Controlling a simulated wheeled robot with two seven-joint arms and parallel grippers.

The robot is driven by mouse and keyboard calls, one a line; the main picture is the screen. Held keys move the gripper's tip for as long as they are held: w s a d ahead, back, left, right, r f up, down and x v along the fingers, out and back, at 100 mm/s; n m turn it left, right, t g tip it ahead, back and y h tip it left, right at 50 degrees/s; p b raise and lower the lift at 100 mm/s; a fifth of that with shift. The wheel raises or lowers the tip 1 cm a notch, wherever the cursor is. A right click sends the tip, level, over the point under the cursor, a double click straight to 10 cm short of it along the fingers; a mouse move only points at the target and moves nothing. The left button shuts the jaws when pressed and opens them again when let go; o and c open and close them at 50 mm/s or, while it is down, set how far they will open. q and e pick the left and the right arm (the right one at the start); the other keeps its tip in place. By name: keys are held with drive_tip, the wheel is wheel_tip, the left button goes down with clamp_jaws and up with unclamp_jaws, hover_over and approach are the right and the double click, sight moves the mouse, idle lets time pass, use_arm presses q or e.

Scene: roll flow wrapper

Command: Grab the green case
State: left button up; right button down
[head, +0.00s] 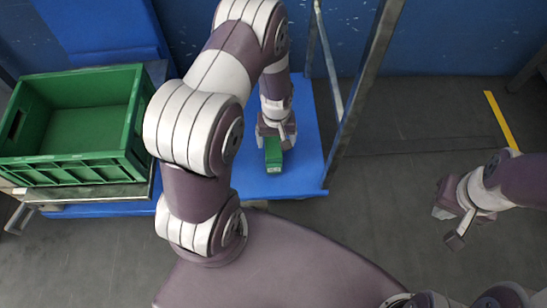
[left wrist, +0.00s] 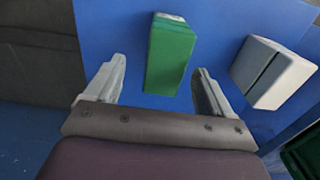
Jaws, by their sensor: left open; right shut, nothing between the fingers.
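My right gripper (head: 450,225) is shut and empty, over the floor at the right.
An empty green crate (head: 75,165) stands on a rack at the left. A grey-white box (left wrist: 273,73) lies right of the case in the left wrist view. A metal frame post (head: 362,85) rises beside the blue surface. Open floor lies to the right.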

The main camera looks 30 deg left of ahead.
sight(273, 144)
use_arm(q)
drive_tip(key=f+b, duration=0.1)
drive_tip(key=f, duration=0.1)
drive_tip(key=f+b, duration=0.1)
drive_tip(key=f, duration=0.1)
drive_tip(key=f+b, duration=0.1)
drive_tip(key=b, duration=0.1)
drive_tip(key=shift+s+a+f, duration=0.15)
drive_tip(key=shift+a+f, duration=0.25)
drive_tip(key=shift+r, duration=0.2)
drive_tip(key=c, duration=1.2)
drive_tip(key=shift+r, duration=0.1)
